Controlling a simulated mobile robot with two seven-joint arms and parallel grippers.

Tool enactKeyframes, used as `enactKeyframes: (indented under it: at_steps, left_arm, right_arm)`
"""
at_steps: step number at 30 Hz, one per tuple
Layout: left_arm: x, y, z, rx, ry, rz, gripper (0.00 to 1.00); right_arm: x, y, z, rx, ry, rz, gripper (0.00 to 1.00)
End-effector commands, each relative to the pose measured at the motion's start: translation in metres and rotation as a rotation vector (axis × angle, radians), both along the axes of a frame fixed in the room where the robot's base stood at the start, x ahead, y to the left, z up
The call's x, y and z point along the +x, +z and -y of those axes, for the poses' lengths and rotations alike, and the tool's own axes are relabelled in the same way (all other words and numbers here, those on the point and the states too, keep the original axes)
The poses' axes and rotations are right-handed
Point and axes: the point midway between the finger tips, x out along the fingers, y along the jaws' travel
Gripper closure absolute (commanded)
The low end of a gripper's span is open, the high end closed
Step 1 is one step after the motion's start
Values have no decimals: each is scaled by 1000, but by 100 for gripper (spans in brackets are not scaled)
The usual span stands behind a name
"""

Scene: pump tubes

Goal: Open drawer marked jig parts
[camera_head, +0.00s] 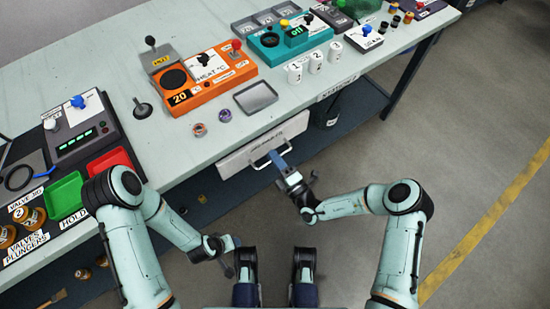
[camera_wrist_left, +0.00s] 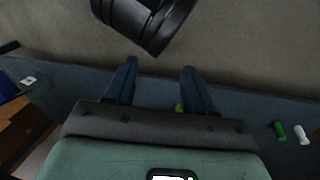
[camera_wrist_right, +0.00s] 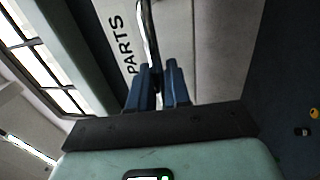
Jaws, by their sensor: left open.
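The drawer (camera_head: 238,160) has a pale front under the table's front edge, with a metal bar handle (camera_head: 297,140). My right gripper (camera_head: 275,158) is at the handle. In the right wrist view its blue fingers (camera_wrist_right: 158,75) are close together, with the handle bar (camera_wrist_right: 147,35) running between them. The drawer front looks close to the table edge; any gap is hard to judge. My left gripper (camera_wrist_left: 157,80) is open and empty, low in front of the table.
The table (camera_head: 190,150) holds an orange heat unit (camera_head: 205,90), a teal unit (camera_head: 270,50), white numbered cups (camera_head: 315,62), a grey tray (camera_head: 255,96), and green (camera_head: 65,195) and red bins (camera_head: 108,162). A dark container (camera_head: 327,115) is below the table. Floor at right is clear.

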Motion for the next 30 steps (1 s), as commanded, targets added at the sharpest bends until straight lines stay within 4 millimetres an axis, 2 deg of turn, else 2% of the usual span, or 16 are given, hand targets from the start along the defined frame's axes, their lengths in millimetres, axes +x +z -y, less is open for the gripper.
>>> enactKeyframes:
  at_steps: [8, 13, 17, 24, 30]
  left_arm:
    - [-3, 3, 1, -4, -3, -7, 46]
    - [-18, 16, 9, -23, -19, -44, 46]
    - [-38, 33, 19, -49, -42, -97, 46]
    - [-73, 61, 35, -94, -81, -196, 46]
    - [-80, 69, 36, -101, -87, -216, 46]
  right_arm:
    - [-4, 0, 3, 0, -1, 0, 100]
    - [-22, 2, 17, -2, -3, -4, 100]
    - [-48, 3, 36, -1, -4, -6, 100]
    - [-108, 3, 80, 1, -4, -6, 100]
    - [-153, 1, 111, 0, -4, -3, 100]
